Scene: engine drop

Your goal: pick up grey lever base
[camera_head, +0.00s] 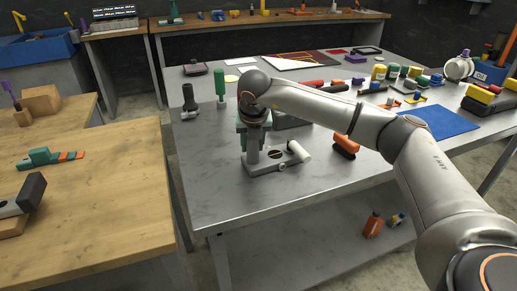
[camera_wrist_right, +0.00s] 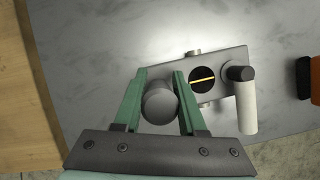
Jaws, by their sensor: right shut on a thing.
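The grey lever base (camera_head: 270,165) is a flat grey plate on the metal table, with an upright round post near its left end. A white lever handle (camera_head: 298,151) sticks out at its right end. My right gripper (camera_head: 253,133) comes down over the post from above. In the right wrist view, its green fingers (camera_wrist_right: 158,92) are closed on both sides of the grey post (camera_wrist_right: 160,106). There, the plate (camera_wrist_right: 230,62) shows a dark round opening with a yellow line, and the white handle (camera_wrist_right: 247,108) lies to the right. My left gripper is not visible.
The metal table (camera_head: 215,190) is bare in front of and left of the base. A green-handled piece (camera_head: 219,85) and a dark cylinder (camera_head: 189,98) stand behind it. An orange-and-black part (camera_head: 346,146) lies to the right, under my right arm. A wooden table (camera_head: 90,205) is at left.

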